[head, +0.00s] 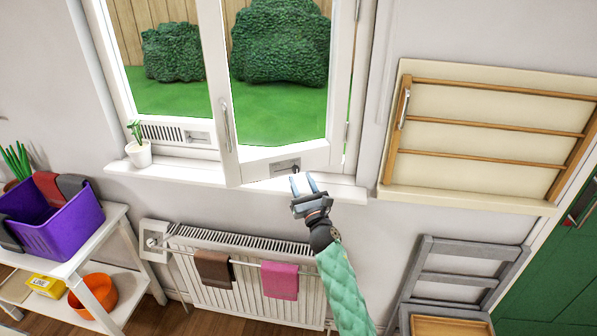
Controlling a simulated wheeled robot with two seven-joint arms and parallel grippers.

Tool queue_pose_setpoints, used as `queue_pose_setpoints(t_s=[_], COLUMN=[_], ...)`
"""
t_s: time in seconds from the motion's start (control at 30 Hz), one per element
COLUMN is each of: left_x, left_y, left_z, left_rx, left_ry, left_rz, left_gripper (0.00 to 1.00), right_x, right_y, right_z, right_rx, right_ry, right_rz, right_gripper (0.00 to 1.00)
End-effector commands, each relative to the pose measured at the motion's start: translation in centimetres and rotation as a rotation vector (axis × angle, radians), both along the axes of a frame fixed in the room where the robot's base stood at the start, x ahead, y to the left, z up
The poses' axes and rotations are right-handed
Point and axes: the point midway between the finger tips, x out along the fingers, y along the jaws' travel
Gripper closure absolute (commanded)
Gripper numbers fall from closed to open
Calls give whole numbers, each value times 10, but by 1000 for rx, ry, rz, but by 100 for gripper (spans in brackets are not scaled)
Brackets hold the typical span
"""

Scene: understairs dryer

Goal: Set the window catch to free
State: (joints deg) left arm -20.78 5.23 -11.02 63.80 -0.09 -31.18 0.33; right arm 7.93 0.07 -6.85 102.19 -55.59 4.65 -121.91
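The window's right sash (262,158) stands ajar, swung inward over the sill. A small grey catch plate (284,165) sits on its bottom rail, with a small dark part at its right end, close to my fingertips. Which setting the catch is in is too small to tell. My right gripper (303,180) is just below and right of the catch, in front of the sill. Its two pale blue fingers are apart with nothing seen between them. Whether a finger touches the catch cannot be told. My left gripper is out of view.
A vertical handle (226,127) is on the sash's left stile. A potted plant (139,149) stands on the sill's left end. A radiator (240,290) with two cloths is below. A wooden drying rack (490,135) hangs at right. A shelf (95,245) with a purple basket (55,228) is at left.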

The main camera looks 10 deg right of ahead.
Motion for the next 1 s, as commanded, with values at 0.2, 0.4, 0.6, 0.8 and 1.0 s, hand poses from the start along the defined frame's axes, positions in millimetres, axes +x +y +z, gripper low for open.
queue_pose_setpoints(t_s=[0.2,0.4,0.6,0.8,1.0], left_x=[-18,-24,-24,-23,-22], left_y=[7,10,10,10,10], left_z=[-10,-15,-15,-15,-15], left_rx=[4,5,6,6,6], left_ry=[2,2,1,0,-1], left_rz=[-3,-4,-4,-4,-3], left_gripper=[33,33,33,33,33], right_x=[21,27,28,27,28], right_y=[4,5,5,5,5], right_z=[10,11,11,11,11], right_rx=[2,2,1,2,2], right_ry=[1,0,1,1,1], right_rz=[0,0,-1,0,0], right_gripper=[60,60,60,89,100])
